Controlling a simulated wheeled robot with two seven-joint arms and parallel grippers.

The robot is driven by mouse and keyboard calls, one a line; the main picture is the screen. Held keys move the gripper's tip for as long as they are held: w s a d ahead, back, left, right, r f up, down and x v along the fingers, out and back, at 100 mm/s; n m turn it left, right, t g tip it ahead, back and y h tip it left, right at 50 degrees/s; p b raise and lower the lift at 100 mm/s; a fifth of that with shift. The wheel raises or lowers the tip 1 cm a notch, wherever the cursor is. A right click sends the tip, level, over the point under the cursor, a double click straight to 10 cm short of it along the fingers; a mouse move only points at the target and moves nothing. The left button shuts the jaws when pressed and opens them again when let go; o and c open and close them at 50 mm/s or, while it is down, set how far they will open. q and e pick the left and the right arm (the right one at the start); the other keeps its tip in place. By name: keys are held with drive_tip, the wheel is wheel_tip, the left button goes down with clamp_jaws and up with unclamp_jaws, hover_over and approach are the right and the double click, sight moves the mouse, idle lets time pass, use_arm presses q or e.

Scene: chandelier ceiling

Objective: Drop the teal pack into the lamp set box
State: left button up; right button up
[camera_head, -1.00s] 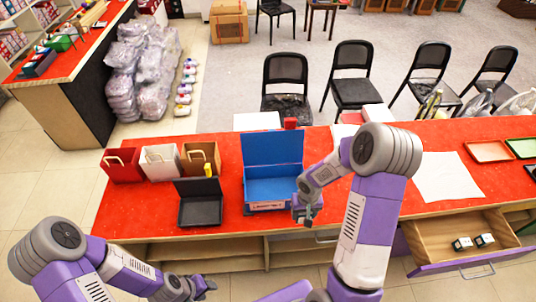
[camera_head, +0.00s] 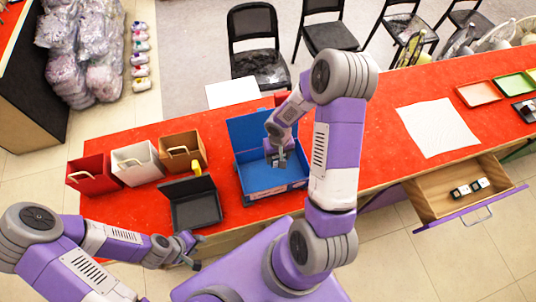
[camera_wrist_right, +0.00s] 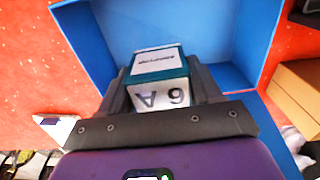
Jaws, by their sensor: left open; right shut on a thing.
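The lamp set box is a blue open box (camera_head: 262,182) with its lid raised at the back, on the red counter. It also fills the top of the right wrist view (camera_wrist_right: 225,30). My right gripper (camera_head: 278,160) is over the inside of the box, pointing down. In the right wrist view it is shut on the teal pack (camera_wrist_right: 160,75), a small teal and white block with "6 A" on its end. In the head view the pack is too small to make out. My left gripper (camera_head: 198,251) is open and empty in front of the counter.
An open drawer (camera_head: 440,192) at right holds several small packs.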

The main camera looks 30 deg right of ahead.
wheel_tip(320, 180, down, 3)
drive_tip(key=shift+w+f+b, duration=0.1)
drive_tip(key=shift+f+b, duration=0.1)
drive_tip(key=shift+b, duration=0.75)
drive_tip(key=o, duration=1.1)
wheel_tip(320, 180, up, 8)
drive_tip(key=shift+f+p, duration=0.15)
drive_tip(key=shift+p, duration=0.4)
